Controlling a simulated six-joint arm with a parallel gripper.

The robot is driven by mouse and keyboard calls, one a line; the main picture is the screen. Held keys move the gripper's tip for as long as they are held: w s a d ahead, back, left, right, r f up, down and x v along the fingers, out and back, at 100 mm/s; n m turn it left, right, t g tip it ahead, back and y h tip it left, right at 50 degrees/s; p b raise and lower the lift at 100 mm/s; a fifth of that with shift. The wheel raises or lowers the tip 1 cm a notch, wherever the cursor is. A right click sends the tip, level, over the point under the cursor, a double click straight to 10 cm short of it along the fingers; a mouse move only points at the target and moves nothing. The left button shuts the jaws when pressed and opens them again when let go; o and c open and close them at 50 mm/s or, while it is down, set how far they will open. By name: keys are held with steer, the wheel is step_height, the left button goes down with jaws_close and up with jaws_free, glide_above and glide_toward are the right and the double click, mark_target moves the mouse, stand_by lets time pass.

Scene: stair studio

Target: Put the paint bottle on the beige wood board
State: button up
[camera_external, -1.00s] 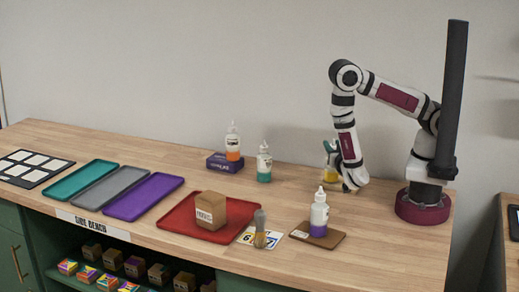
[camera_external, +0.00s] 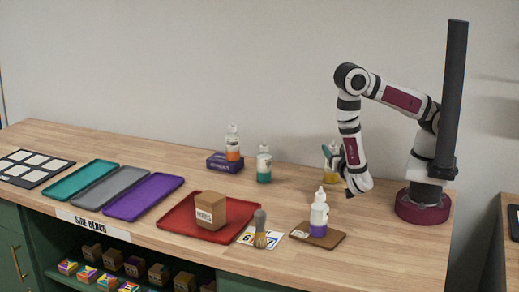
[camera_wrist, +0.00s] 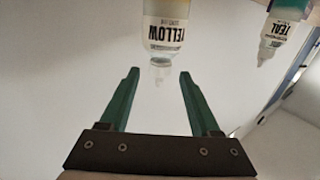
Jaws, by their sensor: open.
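The wood board (camera_external: 333,240) lies at the front right of the bench and looks brown. A paint bottle with purple paint (camera_external: 319,216) stands upright on it. A yellow paint bottle (camera_external: 330,177) stands behind, partly hidden by my gripper (camera_external: 333,158). In the wrist view, the yellow bottle (camera_wrist: 167,25) appears upside down, its nozzle near the gap between the green fingertips of my gripper (camera_wrist: 159,74). The fingers are apart with nothing gripped. A teal paint bottle (camera_external: 264,166) stands to the left and also shows in the wrist view (camera_wrist: 285,25).
An orange paint bottle (camera_external: 233,146) stands on a purple box (camera_external: 222,165). A red tray (camera_external: 178,220) holds a cardboard box (camera_external: 210,210). A brush (camera_external: 260,230) stands by a number card (camera_external: 245,238). Purple (camera_external: 145,197), grey (camera_external: 97,186) and teal trays (camera_external: 82,178) lie left.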

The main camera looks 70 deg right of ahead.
steer(key=v, duration=0.9)
